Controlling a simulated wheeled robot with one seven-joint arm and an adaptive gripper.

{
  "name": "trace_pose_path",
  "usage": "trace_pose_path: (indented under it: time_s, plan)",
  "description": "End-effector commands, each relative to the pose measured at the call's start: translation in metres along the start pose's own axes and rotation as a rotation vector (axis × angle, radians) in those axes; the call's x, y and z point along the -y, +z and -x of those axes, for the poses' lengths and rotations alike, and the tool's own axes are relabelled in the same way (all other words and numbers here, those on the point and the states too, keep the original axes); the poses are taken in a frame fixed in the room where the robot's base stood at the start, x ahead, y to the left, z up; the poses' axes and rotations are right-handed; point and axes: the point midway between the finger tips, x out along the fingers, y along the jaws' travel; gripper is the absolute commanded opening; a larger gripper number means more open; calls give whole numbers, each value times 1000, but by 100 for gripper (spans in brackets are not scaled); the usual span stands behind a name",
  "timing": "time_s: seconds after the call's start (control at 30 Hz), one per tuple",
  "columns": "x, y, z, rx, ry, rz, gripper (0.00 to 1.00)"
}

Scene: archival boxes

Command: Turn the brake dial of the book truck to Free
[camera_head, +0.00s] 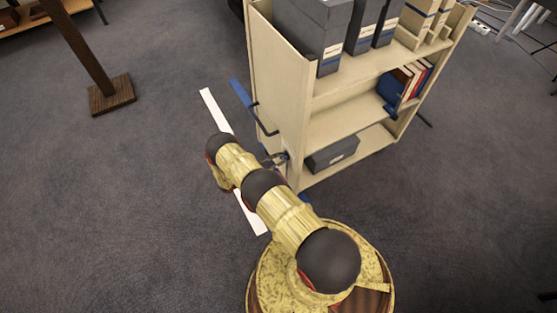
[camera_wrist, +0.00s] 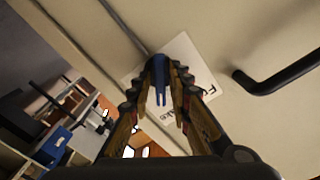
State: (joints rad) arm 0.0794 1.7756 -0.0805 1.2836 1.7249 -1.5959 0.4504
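The cream book truck (camera_head: 275,85) stands right of centre in the head view. Its end panel (camera_wrist: 245,35) fills much of the wrist view. A white label plate (camera_wrist: 190,52) with partly covered dark lettering is on that panel. The blue brake dial (camera_wrist: 159,72) lies over the plate, between my fingertips. My gripper (camera_wrist: 161,68) has its fingers closed in on both sides of the dial, with no clear gap visible. In the head view my gripper (camera_head: 274,159) is at the lower end panel, where the dial cannot be made out. The dial's setting cannot be read.
A wooden post (camera_head: 108,95) stands left. Open carpet surrounds the white floor strip.

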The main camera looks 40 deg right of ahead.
Motion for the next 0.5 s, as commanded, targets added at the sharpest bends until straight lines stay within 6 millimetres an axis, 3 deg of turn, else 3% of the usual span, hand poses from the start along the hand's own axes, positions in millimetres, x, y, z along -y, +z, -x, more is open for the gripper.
trace_pose_path:
  time_s: [0.3,0.5]
  plan:
    - [0,0,0,0,0,0,0]
    - [0,0,0,0,0,1,0]
